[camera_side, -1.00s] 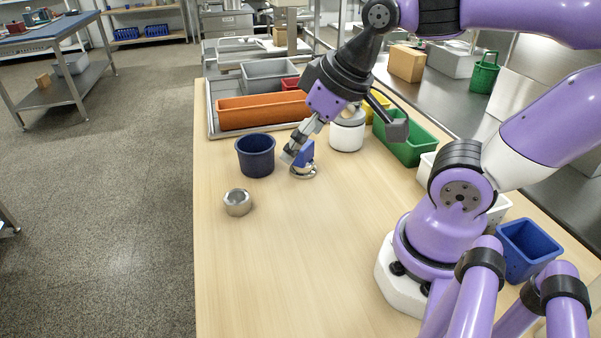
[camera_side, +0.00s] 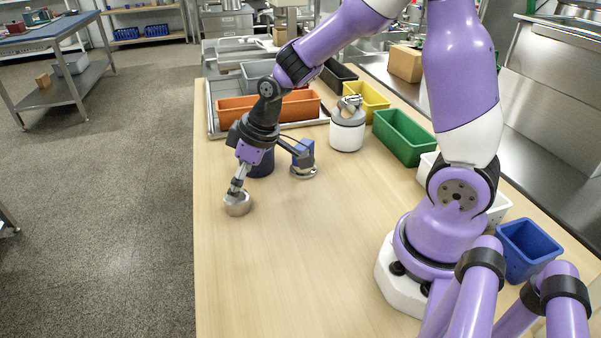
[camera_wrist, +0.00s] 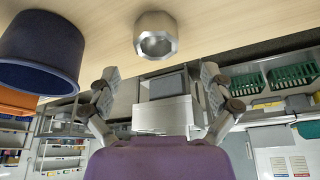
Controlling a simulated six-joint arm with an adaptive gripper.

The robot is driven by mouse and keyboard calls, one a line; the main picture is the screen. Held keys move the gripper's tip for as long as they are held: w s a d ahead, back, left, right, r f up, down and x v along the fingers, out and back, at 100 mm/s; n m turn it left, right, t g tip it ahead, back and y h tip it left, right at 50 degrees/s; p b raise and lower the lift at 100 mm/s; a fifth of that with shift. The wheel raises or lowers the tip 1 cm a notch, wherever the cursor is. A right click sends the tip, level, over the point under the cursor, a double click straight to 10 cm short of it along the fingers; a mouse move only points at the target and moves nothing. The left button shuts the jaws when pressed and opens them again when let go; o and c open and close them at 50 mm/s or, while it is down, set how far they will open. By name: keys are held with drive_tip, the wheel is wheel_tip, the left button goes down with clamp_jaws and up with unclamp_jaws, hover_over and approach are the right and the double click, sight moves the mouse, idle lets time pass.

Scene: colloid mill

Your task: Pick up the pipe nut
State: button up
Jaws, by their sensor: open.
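The pipe nut, a silver metal ring (camera_side: 237,206), lies on the wooden table near its left edge. In the wrist view the nut (camera_wrist: 155,36) shows at top centre with its hollow opening visible, ahead of the fingers. My gripper (camera_side: 237,188) is directly over the nut in the side view, its fingertips at or just above the rim; I cannot tell whether they touch it. In the wrist view my gripper (camera_wrist: 160,82) has its two fingers spread wide with nothing between them.
A dark blue bucket (camera_wrist: 40,52) stands close to the nut, partly behind my arm in the side view. Orange (camera_side: 235,110) and green (camera_side: 404,140) bins lie beyond. The front table is clear.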

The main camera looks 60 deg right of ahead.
sight(240, 197)
drive_tip(key=x, duration=0.4)
drive_tip(key=shift+s+d+f, duration=0.1)
drive_tip(key=shift+d+f, duration=0.15)
drive_tip(key=shift+f, duration=0.2)
drive_tip(key=c, duration=1.3)
drive_tip(key=shift+c, duration=0.2)
drive_tip(key=shift+r, duration=0.15)
